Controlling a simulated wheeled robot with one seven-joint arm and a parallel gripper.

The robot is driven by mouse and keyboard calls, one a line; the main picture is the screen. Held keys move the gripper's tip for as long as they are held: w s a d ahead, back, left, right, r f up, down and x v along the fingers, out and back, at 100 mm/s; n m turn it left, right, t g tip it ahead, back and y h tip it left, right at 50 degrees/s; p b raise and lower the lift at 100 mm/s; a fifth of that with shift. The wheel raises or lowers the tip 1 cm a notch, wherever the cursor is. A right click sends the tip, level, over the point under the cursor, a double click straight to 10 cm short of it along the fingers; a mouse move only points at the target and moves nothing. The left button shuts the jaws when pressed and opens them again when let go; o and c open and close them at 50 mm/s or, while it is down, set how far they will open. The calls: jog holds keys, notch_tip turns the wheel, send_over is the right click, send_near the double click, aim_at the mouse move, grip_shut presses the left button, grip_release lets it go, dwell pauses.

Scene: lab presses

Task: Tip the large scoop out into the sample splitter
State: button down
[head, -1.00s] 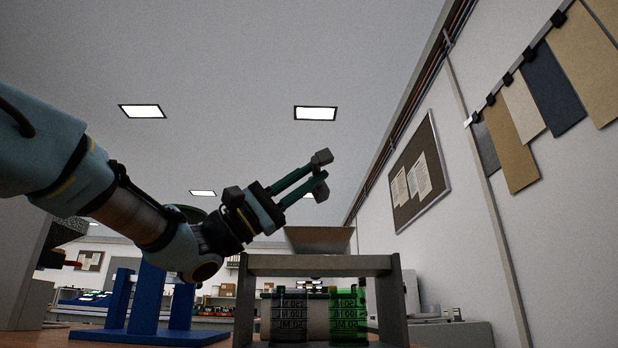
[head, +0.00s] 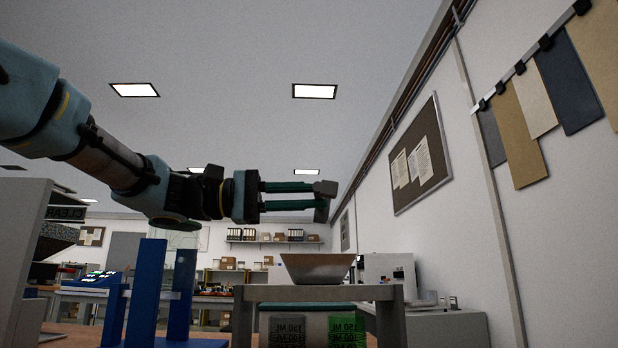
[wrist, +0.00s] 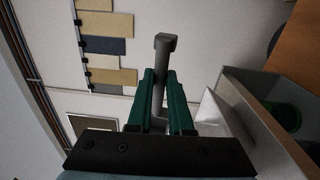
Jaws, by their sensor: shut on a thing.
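My gripper (head: 322,201), with green fingers, is level above the sample splitter and points right. It is shut on a grey piece, which I take to be the large scoop; in the wrist view its grey rod with a block end (wrist: 158,85) shows between the fingers. The scoop's bowl cannot be made out, nor whether it holds anything. The sample splitter has a flared grey hopper (head: 318,268) on top of a grey frame (head: 318,292). The hopper is below the fingertips with a gap between. It also shows as a pale slanted surface in the wrist view (wrist: 216,115).
Under the frame stand a grey 150 ML container (head: 287,332) and a green one (head: 342,332). A blue stand (head: 182,290) rises left of the splitter, below my arm. A grey upright panel (head: 25,245) is at the far left.

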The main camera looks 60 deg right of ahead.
jog(key=t+y+p, duration=0.3)
jog(key=t+p, duration=0.1)
jog(key=p, duration=0.7)
jog(key=r+t+y+p, duration=0.1)
jog(key=t+y+p, duration=0.2)
jog(key=p, duration=0.9)
jog(key=t+y+p, duration=0.3)
jog(key=t+p, duration=0.3)
jog(key=p, duration=0.5)
jog(key=shift+r, duration=0.25)
jog(key=shift+f, duration=0.1)
